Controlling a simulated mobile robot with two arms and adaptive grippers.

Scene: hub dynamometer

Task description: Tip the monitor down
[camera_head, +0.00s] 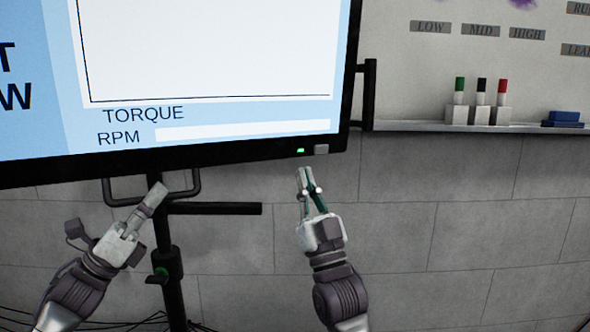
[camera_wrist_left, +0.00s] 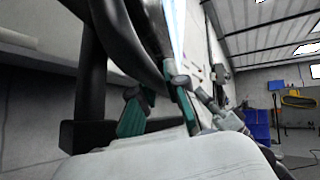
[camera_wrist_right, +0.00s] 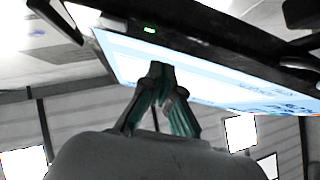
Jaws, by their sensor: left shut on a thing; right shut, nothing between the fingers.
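The monitor (camera_head: 240,150) fills the upper left of the head view, with a white plot, "TORQUE" and "RPM" on its screen. A black tubular handle (camera_head: 194,184) hangs below its lower edge, in front of the stand. My left gripper (camera_head: 156,192) is shut on this handle, on its lower bar. In the left wrist view the fingers (camera_wrist_left: 160,108) sit around a dark curved bar. My right gripper (camera_head: 306,174) is shut and empty, just below the monitor's lower right corner. The right wrist view shows its fingertips (camera_wrist_right: 162,75) together under the monitor's edge (camera_wrist_right: 205,55).
A black stand post (camera_head: 172,240) with a side bar (camera_head: 225,208) stands below the monitor. On the right, a whiteboard ledge (camera_head: 420,126) holds markers (camera_head: 480,100) and a blue eraser (camera_head: 563,117). Cables lie at the lower left. The space right of my right gripper is clear.

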